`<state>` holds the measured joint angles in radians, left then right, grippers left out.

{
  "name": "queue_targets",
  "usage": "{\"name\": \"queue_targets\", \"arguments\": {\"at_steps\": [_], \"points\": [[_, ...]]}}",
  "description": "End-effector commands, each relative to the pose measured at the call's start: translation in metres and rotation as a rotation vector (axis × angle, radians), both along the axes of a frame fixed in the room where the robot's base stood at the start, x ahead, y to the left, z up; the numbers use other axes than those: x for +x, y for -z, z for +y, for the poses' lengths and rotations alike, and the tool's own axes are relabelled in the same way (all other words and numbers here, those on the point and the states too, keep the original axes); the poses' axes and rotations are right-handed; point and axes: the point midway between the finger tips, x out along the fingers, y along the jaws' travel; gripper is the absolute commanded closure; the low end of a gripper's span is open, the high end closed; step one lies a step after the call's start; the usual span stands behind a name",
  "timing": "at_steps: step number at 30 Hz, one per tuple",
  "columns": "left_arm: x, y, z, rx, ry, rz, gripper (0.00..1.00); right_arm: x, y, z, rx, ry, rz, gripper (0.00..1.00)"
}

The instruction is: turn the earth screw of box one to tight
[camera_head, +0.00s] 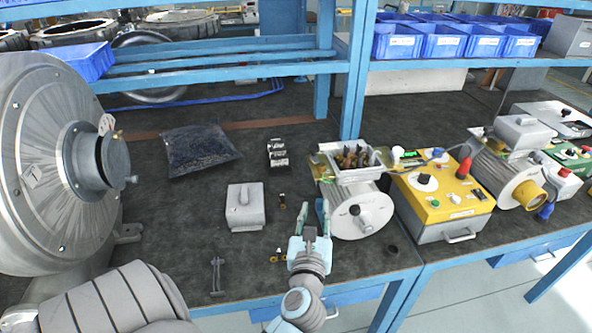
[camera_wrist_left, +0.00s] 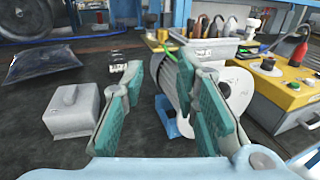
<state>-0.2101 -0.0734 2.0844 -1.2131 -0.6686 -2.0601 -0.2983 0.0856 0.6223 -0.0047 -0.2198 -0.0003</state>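An open grey terminal box (camera_head: 357,176) sits on top of a small grey motor (camera_head: 362,216) right of centre in the head view; I take it for box one. Brown-topped terminals and a green wire show at it. The box also shows in the left wrist view (camera_wrist_left: 218,58), with the green wire (camera_wrist_left: 169,52) at its left. The earth screw is too small to make out. My left gripper (camera_head: 310,206) is open and empty, in front and left of the motor. In the left wrist view its teal fingers (camera_wrist_left: 158,72) stand apart, with the motor beyond them. My right gripper is not in view.
A grey box-shaped cover (camera_head: 246,208) and small brass parts (camera_head: 278,256) lie left of my gripper. A yellow control box (camera_head: 440,200) stands right of the motor. A blue shelf post (camera_head: 355,75) rises behind.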

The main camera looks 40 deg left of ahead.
Motion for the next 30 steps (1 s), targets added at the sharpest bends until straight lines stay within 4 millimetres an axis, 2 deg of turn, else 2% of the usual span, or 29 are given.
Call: {"name": "queue_targets", "arguments": {"at_steps": [3,9,15,18,24,30], "points": [[-0.005,0.036,0.003,-0.258,-0.012,-0.047,0.72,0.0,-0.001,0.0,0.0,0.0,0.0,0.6],[-0.023,0.094,0.002,-0.686,-0.097,-0.126,0.72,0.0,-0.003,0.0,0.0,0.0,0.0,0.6],[-0.048,0.146,-0.005,-1.068,-0.248,-0.201,0.72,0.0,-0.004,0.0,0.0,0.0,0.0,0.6],[-0.059,0.166,-0.009,-1.212,-0.328,-0.234,0.72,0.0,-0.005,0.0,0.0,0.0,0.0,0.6],[-0.073,0.187,-0.014,-1.36,-0.426,-0.271,0.72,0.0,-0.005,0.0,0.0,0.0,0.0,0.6],[-0.075,0.189,-0.014,-1.376,-0.439,-0.276,0.72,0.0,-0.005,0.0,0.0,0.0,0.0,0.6]]}}
